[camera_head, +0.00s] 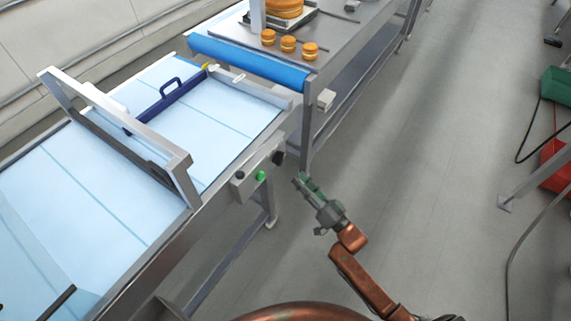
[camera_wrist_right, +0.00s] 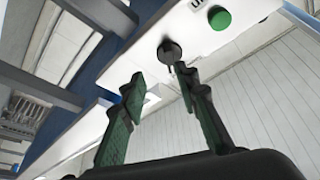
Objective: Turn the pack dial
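A dark dial (camera_head: 278,157) sits on the pale control panel (camera_head: 250,183) on the side of the conveyor, beside a green button (camera_head: 260,176). In the right wrist view the dark round dial (camera_wrist_right: 170,51) faces me, with the green button (camera_wrist_right: 219,18) up and to its right. My right gripper (camera_head: 299,180) is just off the panel, to the right of the dial. In the wrist view its two green-padded fingers (camera_wrist_right: 160,75) are apart and empty, with the dial just beyond the tips, not visibly between them. My left gripper is not in view.
The conveyor has a pale blue belt (camera_head: 205,125), a metal frame arch (camera_head: 180,165) and a blue handled bar (camera_head: 170,98). Several filled rounds (camera_head: 288,44) stand on the steel table (camera_head: 345,35) behind. Open floor lies right of the conveyor; green (camera_head: 558,86) and red bins are farther right.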

